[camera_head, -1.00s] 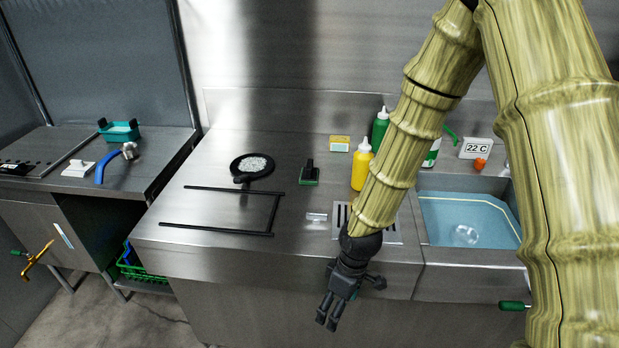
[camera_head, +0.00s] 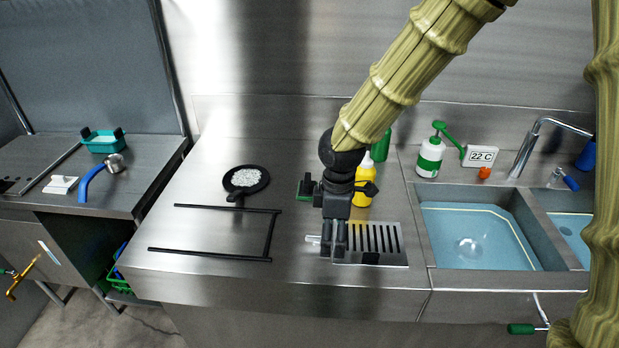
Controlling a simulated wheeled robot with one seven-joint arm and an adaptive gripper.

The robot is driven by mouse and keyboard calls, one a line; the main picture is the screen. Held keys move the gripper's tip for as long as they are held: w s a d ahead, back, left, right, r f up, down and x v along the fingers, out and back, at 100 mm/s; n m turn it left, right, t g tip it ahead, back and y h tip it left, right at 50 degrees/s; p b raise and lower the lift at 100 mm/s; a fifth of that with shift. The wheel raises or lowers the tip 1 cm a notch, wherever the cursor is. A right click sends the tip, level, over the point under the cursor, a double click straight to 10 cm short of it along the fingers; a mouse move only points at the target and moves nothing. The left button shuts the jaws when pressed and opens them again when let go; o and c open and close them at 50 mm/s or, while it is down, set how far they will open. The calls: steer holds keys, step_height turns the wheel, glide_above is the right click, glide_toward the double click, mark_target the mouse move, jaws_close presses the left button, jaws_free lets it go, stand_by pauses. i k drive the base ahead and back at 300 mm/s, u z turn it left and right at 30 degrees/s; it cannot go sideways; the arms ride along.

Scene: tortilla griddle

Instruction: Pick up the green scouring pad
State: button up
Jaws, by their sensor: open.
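The green scouring pad (camera_head: 304,195) lies on the steel counter, under what looks like a black holder (camera_head: 307,181). Its right part is hidden behind my gripper. My gripper (camera_head: 333,250) points down over the counter, in front and to the right of the pad, near the left end of the slotted drain plate. It is open and apart from the pad, with nothing visible between its fingers.
A small clear piece (camera_head: 313,239) lies just left of my fingertips. A yellow bottle (camera_head: 366,180) and a green bottle (camera_head: 381,147) stand behind my gripper. The slotted plate (camera_head: 400,262) and water-filled sink (camera_head: 480,235) are right. A black pan (camera_head: 262,182) and frame (camera_head: 205,256) lie left.

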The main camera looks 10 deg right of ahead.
mark_target(306, 187)
steer(key=i, duration=1.05)
steer(key=u, duration=0.05)
